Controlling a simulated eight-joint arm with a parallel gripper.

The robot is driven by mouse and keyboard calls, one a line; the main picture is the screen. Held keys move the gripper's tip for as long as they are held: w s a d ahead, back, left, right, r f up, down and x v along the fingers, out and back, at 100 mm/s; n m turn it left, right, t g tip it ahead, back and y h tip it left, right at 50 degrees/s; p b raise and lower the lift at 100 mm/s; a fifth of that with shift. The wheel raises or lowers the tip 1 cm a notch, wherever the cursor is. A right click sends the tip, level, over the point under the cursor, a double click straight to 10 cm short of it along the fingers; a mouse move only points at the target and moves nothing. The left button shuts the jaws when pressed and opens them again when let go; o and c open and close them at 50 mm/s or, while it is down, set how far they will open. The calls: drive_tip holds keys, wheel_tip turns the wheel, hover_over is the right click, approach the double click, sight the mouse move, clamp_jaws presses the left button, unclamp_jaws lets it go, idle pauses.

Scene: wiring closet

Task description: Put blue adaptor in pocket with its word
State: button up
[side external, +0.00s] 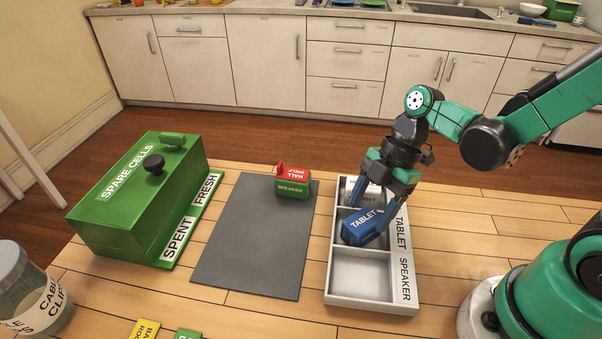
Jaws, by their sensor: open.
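The blue adaptor (356,230), with a white label reading TABLET, sits at the middle pocket of the pale grey tray (371,303). It looks slightly tilted; whether it rests fully on the pocket floor I cannot tell. The word TABLET (400,233) is on the tray's right rim beside the middle pocket, and SPEAKER (406,281) is beside the empty near pocket (362,273). My gripper (370,214) is open, pointing down, with its blue fingers around or just beside the adaptor. The far pocket and its rim word are partly hidden by my gripper.
A red-and-green adaptor (293,184) labelled SPEAKER and HALL SHELF stands on the dark grey mat (250,240). A green SPARE CELLS box (140,195) is at left, a CABLE CLIPS jar (30,290) at front left. Yellow (145,330) and green tags lie at the front edge.

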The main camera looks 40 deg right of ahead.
drive_tip(key=d+r+m+t+h, duration=0.1)
drive_tip(key=r+m+t+h, duration=0.1)
drive_tip(key=m, duration=0.7)
drive_tip(key=w+d+r+m+t+h, duration=0.1)
drive_tip(key=d+r+m+t+h, duration=0.1)
drive_tip(key=r+m+t, duration=0.3)
wheel_tip(320, 180, up, 2)
drive_tip(key=m, duration=0.4)
drive_tip(key=shift+w+d+h, duration=0.15)
drive_tip(key=shift+d+h, duration=0.05)
drive_tip(key=shift+h, duration=0.1)
drive_tip(key=shift+r, duration=0.1)
